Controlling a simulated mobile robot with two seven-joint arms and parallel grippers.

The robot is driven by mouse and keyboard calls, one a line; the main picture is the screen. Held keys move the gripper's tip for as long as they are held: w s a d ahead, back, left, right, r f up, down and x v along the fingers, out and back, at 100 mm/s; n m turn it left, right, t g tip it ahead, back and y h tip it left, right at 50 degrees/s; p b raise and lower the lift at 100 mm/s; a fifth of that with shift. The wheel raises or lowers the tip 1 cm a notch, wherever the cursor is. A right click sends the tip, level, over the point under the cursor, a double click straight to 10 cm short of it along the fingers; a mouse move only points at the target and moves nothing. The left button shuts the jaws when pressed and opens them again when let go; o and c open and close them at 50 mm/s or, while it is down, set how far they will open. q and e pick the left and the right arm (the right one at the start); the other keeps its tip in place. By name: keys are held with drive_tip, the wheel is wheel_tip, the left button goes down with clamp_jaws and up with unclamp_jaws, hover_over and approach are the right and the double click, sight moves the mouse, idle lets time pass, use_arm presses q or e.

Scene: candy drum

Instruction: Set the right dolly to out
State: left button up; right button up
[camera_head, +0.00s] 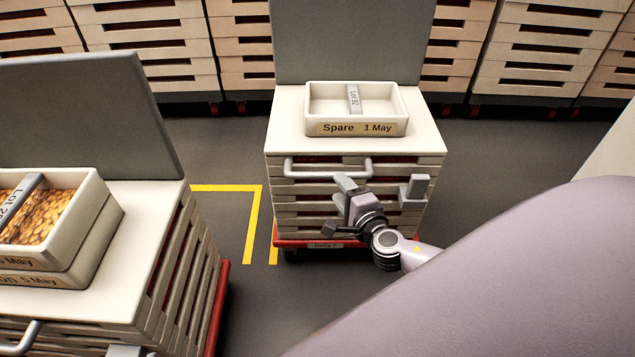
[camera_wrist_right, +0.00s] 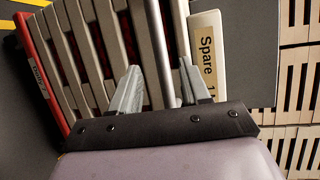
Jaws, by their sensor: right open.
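The right dolly (camera_head: 287,142) is a cream stack of slatted layers on a red base, labelled "Dolly 7". It also shows sideways in the wrist view (camera_wrist_right: 92,45). Its grey bar handle (camera_head: 326,173) crosses the upper left of its front. My right gripper (camera_head: 344,192) is open in front of this face, just below the handle's right end in the head view. In the wrist view the handle (camera_wrist_right: 153,40) shows between the two open fingers (camera_wrist_right: 160,88). I cannot tell whether they reach around it. My left gripper is not in view.
A tray (camera_head: 318,129) labelled "Spare 1 May" sits on the right dolly's top. A left dolly (camera_head: 150,210) carries a tray (camera_head: 88,215) of golden pieces. Yellow floor lines (camera_head: 255,225) mark the gap between dollies. Crate stacks (camera_head: 545,50) stand behind.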

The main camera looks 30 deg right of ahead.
sight(329, 175)
drive_tip(key=shift+b+x, duration=1.35)
drive_tip(key=shift+x, duration=2.3)
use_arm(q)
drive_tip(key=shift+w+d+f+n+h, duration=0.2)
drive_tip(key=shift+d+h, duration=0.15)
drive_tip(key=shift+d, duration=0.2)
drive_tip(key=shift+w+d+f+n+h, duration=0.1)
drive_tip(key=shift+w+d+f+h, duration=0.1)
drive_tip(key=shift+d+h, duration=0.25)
use_arm(e)
drive_tip(key=shift+r, duration=0.1)
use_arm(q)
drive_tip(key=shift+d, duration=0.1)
use_arm(e)
clamp_jaws()
